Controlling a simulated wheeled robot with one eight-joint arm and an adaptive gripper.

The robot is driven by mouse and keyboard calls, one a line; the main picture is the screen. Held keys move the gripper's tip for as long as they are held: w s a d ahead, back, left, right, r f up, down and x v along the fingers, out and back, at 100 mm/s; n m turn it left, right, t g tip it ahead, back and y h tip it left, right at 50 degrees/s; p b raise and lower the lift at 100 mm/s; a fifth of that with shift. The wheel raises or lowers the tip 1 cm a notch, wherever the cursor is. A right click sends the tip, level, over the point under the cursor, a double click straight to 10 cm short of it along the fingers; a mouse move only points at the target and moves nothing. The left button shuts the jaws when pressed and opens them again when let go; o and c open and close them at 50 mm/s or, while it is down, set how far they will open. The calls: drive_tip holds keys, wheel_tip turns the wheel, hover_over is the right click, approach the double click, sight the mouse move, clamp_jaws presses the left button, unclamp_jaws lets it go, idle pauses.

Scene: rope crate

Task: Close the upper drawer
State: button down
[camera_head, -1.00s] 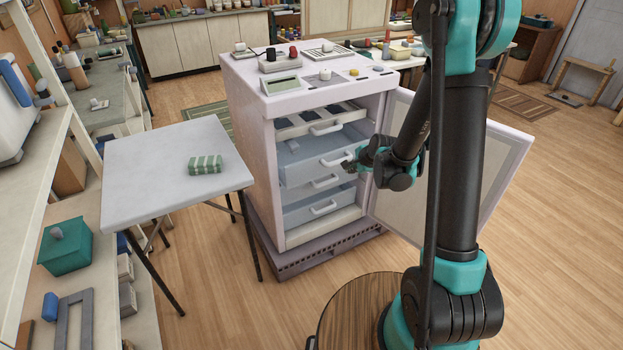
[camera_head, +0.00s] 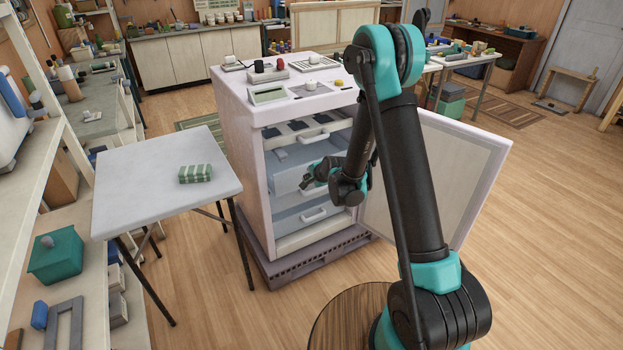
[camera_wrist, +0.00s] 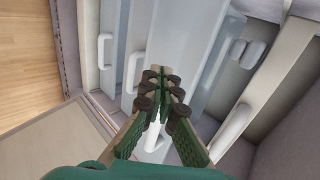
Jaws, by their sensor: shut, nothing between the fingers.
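The white cabinet (camera_head: 245,160) stands open at the front, with several drawers stacked inside. The upper drawer (camera_head: 288,180) is pulled out, and part of its inside shows above its pale blue front. It also shows in the wrist view (camera_wrist: 185,45). My gripper (camera_head: 308,183) is in front of that drawer and hides its handle in the head view. In the wrist view my gripper (camera_wrist: 160,76) is shut and empty, its tips over the drawer front. A white handle (camera_wrist: 156,148) shows partly behind the fingers. I cannot tell whether the tips touch the front.
The cabinet door (camera_head: 455,175) stands wide open on the right. A grey table (camera_head: 150,195) with a green striped block (camera_head: 196,174) stands left. Wooden floor in front is clear.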

sight(299, 176)
drive_tip(key=w+a, duration=0.2)
drive_tip(key=w, duration=0.1)
drive_tip(key=shift+f, duration=0.3)
drive_tip(key=shift+w+a, duration=0.3)
drive_tip(key=shift+w, duration=0.1)
drive_tip(key=w+a, duration=0.1)
drive_tip(key=w, duration=0.1)
drive_tip(key=w+a, duration=0.2)
drive_tip(key=w, duration=0.1)
drive_tip(key=w+a, duration=0.2)
drive_tip(key=shift+w, duration=0.25)
